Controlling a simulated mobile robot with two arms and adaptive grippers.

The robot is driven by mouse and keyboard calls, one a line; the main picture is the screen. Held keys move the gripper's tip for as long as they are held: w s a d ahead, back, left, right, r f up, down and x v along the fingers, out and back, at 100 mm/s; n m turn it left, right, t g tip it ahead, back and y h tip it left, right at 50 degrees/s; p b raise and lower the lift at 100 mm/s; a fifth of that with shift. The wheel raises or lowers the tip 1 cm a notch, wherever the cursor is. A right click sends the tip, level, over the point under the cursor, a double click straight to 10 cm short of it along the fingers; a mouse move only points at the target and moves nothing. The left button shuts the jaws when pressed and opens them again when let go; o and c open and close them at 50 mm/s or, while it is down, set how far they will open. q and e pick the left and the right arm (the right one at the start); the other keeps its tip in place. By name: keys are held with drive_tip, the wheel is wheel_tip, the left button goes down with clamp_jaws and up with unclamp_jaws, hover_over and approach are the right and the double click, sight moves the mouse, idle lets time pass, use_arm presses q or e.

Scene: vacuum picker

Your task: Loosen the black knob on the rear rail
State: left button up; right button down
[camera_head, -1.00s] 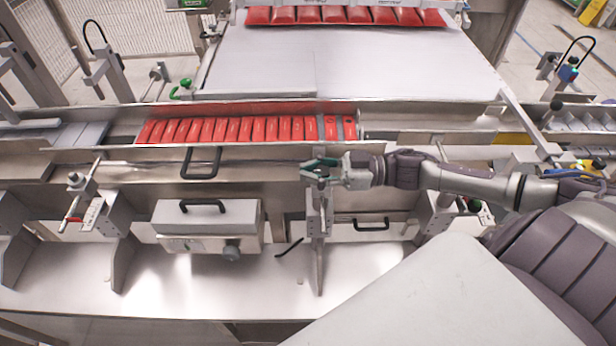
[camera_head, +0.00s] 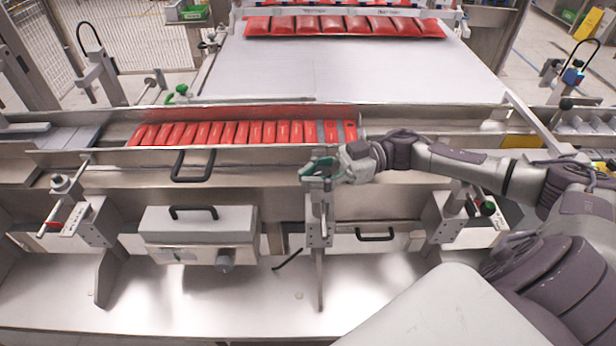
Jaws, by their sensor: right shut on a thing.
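My right gripper (camera_head: 312,172) has green-tipped fingers and is shut at the top of the middle bracket (camera_head: 319,225), in front of the metal rail (camera_head: 250,155). The part between its fingers is mostly hidden, so I cannot tell its colour or shape. A dark knob (camera_head: 566,103) shows on a post at the far right, beyond the gripper and apart from it. My left gripper is not in view.
Red packs (camera_head: 240,133) stand in a row in the channel behind the rail. A grey box with a black handle (camera_head: 193,213) is at the lower left. Another bracket (camera_head: 465,215) stands right of the gripper. The lower metal shelf (camera_head: 200,290) is largely clear.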

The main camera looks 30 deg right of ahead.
drive_tip(key=shift+d+f, duration=0.1)
drive_tip(key=shift+f, duration=0.15)
drive_tip(key=c, duration=1.1)
unclamp_jaws()
drive_tip(key=shift+s+d, duration=0.1)
drive_tip(key=shift+d+r, duration=0.1)
drive_tip(key=shift+d, duration=0.05)
drive_tip(key=shift+d, duration=0.2)
drive_tip(key=d, duration=0.3)
drive_tip(key=s+d, duration=0.1)
drive_tip(key=d, duration=0.3)
drive_tip(key=s+d, duration=0.1)
drive_tip(key=d, duration=0.3)
drive_tip(key=shift+s+d, duration=0.1)
drive_tip(key=shift+d, duration=0.15)
drive_tip(key=shift+o, duration=0.3)
